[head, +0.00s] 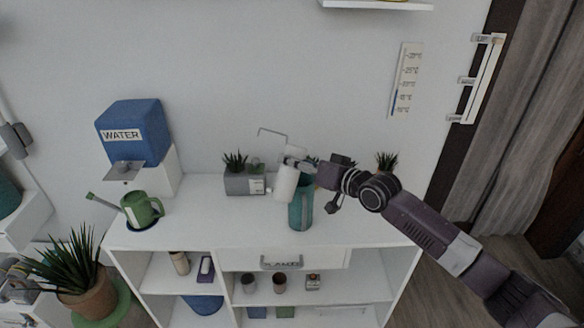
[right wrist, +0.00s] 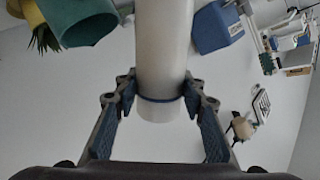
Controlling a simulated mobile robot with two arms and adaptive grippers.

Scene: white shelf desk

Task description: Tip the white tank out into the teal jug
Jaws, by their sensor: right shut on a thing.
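The white tank (head: 286,184) is a slim white cylinder, held slightly tilted above the shelf desk. My right gripper (head: 300,166) is shut on it. In the right wrist view the tank (right wrist: 163,50) runs between the two fingers (right wrist: 160,98), with a blue band near its lower end. The teal jug also shows at the upper left of the right wrist view (right wrist: 85,22).
A grey planter (head: 244,184) stands left of the tank. A blue water dispenser (head: 135,135) and green watering can (head: 141,210) are at the desk's left. A small plant (head: 386,161) stands behind my right arm. The desk top (head: 215,222) is clear in front.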

